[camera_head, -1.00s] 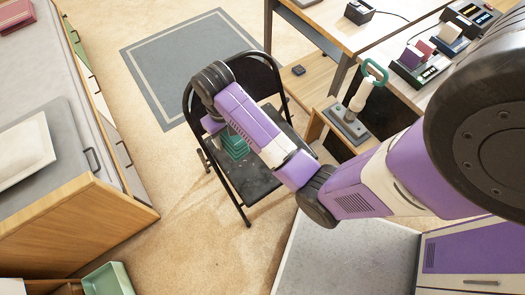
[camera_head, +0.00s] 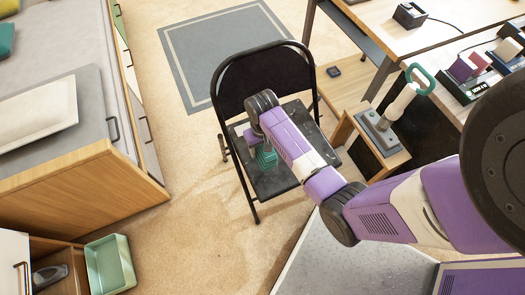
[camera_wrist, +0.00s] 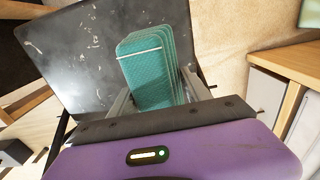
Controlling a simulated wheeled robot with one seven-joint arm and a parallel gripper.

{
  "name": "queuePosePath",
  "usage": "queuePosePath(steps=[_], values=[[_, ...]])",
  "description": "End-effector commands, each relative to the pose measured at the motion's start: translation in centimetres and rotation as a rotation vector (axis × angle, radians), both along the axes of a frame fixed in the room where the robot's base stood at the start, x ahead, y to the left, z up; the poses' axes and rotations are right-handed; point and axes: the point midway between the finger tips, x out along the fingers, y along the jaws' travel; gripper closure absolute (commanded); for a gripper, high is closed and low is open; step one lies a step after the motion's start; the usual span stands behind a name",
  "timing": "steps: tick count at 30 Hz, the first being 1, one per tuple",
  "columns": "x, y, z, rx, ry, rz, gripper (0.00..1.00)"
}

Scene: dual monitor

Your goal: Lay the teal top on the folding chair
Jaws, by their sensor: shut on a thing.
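The folding chair (camera_head: 290,183) is black, with its backrest toward the upper left and its flat seat facing up. The teal top (camera_head: 265,157) is a folded, layered bundle over the seat. In the wrist view the teal top (camera_wrist: 146,67) has a thin pale band across it and lies between the two fingers of my gripper (camera_wrist: 158,97). My gripper is shut on it. The scuffed seat (camera_wrist: 75,50) shows behind it. I cannot tell whether the top touches the seat. In the head view my arm hides part of the seat and most of my gripper.
A wooden desk (camera_head: 375,30) stands at upper right, with a low wooden stand (camera_head: 385,150) holding a green-handled object beside the chair. A wood-sided cabinet (camera_head: 90,190) is at left, with a green bin (camera_head: 110,265) below. Carpet is clear between cabinet and chair.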

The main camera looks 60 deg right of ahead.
Motion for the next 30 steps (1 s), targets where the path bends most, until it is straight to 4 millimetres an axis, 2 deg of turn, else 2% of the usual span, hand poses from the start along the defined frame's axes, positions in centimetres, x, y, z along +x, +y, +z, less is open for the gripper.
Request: queuePosePath(steps=[1,3,8,15,28,29,30], values=[[0.0,0.0,-1.0,0.001,0.002,0.000,0.97],[0.0,0.0,-1.8,0.001,0.001,0.001,0.97],[0.0,0.0,-2.8,0.000,0.000,0.000,0.97],[0.1,-0.1,-5.8,-0.001,0.000,0.001,0.97],[0.1,0.0,-6.4,-0.001,-0.001,0.001,0.97],[0.0,0.0,-6.5,-0.001,-0.001,0.001,0.42],[0.1,0.0,-6.4,-0.001,-0.001,0.001,0.34]])
